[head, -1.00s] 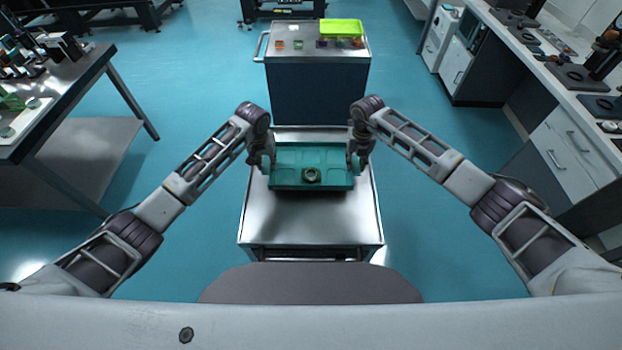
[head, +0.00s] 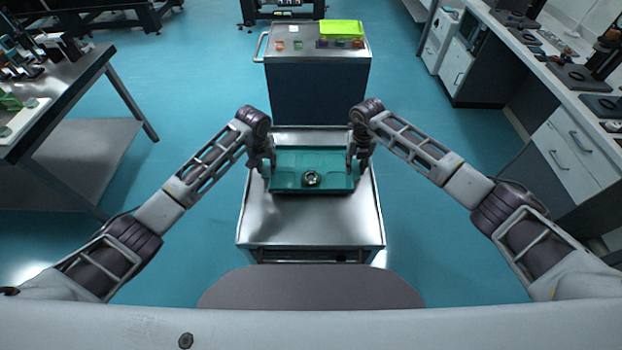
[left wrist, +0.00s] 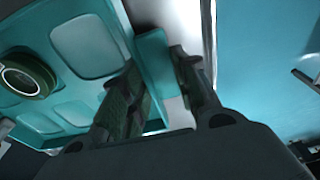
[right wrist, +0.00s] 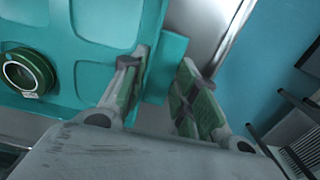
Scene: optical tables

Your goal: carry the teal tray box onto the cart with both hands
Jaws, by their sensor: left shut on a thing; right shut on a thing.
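The teal tray box (head: 288,183) is over the top of the metal cart (head: 310,225), towards its far end. I cannot tell whether it rests on the cart or hangs just above it. A round green part with a hollow centre (head: 311,178) sits in the tray near its front edge. My left gripper (head: 268,162) is shut on the tray's left side; its fingers straddle a teal side tab in the left wrist view (left wrist: 158,72). My right gripper (head: 356,160) is shut on the right side, its fingers around the matching tab in the right wrist view (right wrist: 160,75).
A dark cabinet (head: 318,92) with a grey top stands behind the cart, bearing a lime-green tray (head: 341,27) and small coloured pieces. A bench (head: 75,85) is at the left, a counter with drawers (head: 570,140) at the right.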

